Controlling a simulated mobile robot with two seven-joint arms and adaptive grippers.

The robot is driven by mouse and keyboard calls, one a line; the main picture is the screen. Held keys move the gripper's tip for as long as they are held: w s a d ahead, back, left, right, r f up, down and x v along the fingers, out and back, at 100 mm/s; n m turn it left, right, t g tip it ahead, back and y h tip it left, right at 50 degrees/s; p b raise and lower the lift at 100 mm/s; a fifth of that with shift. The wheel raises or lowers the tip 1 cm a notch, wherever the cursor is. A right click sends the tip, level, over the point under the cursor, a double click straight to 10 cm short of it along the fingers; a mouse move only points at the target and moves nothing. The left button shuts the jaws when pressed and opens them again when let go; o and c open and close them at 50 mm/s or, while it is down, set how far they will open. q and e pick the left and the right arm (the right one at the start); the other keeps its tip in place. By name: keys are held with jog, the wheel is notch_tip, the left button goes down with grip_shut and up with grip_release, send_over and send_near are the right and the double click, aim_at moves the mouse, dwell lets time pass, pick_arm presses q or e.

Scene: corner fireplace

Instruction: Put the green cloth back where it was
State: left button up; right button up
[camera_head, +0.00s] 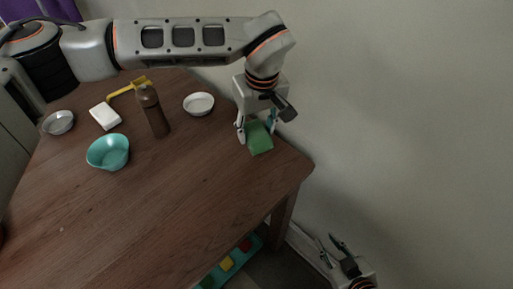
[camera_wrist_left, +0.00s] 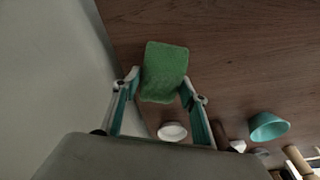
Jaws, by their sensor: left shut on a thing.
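The green cloth (camera_head: 260,140) is at the right part of the wooden table, near its right edge. My left gripper (camera_head: 256,127) points down over it and is shut on it. In the left wrist view the green cloth (camera_wrist_left: 164,72) sits between the two fingertips of my left gripper (camera_wrist_left: 168,88). I cannot tell whether the cloth touches the table top. My right gripper (camera_head: 332,248) is low at the bottom right, off the table, with its two fingers apart and nothing between them.
The wooden table (camera_head: 150,210) holds a white bowl (camera_head: 199,103), a brown bottle (camera_head: 153,112), a teal bowl (camera_head: 108,152), a white block (camera_head: 105,116), a yellow tool (camera_head: 128,88) and a grey bowl (camera_head: 58,122). The table's front is clear. A wall stands at right.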

aim_at(256, 157)
pick_arm(q)
notch_tip(256, 157, down, 8)
jog(key=shift+r+b, duration=0.1)
jog(key=shift+b, duration=0.3)
jog(key=shift+r, duration=0.1)
jog(key=o, duration=1.1)
jog(key=shift+f, duration=0.2)
jog(key=shift+c, duration=0.2)
